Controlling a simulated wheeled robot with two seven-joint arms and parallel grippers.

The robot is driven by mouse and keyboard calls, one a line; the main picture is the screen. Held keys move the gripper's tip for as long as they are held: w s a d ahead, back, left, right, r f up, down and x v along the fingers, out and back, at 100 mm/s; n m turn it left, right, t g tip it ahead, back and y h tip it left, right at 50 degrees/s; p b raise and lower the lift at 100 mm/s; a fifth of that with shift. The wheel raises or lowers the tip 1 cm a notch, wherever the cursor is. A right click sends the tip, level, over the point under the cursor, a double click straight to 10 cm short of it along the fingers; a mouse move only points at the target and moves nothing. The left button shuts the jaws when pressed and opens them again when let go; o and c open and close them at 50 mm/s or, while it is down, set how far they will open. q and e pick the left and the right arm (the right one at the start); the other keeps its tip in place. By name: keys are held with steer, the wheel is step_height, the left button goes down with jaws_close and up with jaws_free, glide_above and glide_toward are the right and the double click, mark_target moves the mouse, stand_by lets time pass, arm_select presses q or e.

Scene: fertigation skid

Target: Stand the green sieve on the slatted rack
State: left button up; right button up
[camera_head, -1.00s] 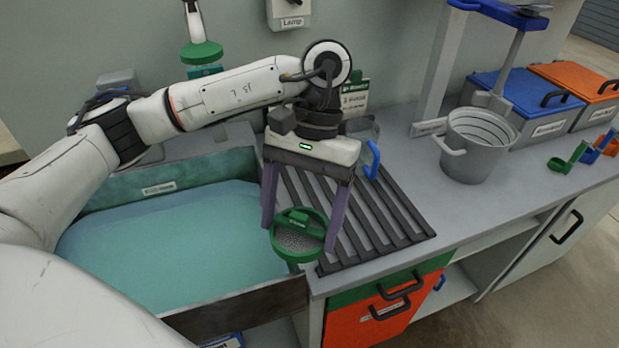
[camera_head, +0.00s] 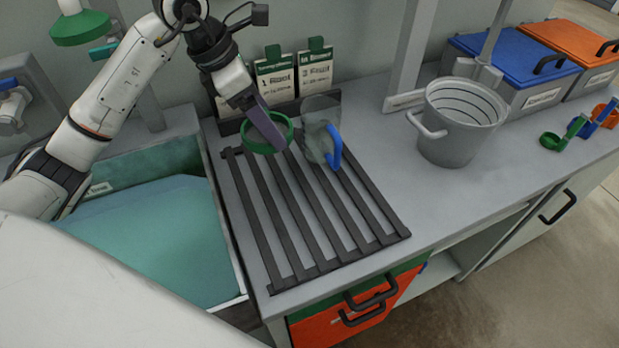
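The green sieve (camera_head: 246,143) is a round green ring, held at the back left part of the slatted rack (camera_head: 370,242). My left gripper (camera_head: 268,128) comes down from the upper left with a purple finger crossing the ring; its other finger is hidden. It appears shut on the sieve. I cannot tell whether the sieve touches the slats or hovers just above them. The dark rack lies on the grey counter, right of the basin. My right gripper is not in view.
White cards (camera_head: 276,79) stand behind. A grey pot (camera_head: 460,125) is farther right. A water basin (camera_head: 150,235) lies left. The rack's front slats are clear.

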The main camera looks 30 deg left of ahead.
arm_select(q)
steer(key=shift+w+a+f, duration=0.1)
steer(key=shift+a+f, duration=0.05)
steer(key=shift+f, duration=0.3)
step_height(320, 180, down, 9)
steer(key=shift+f, duration=0.1)
steer(key=shift+f, duration=0.1)
steer(key=o, duration=1.1)
steer(key=shift+c, duration=0.2)
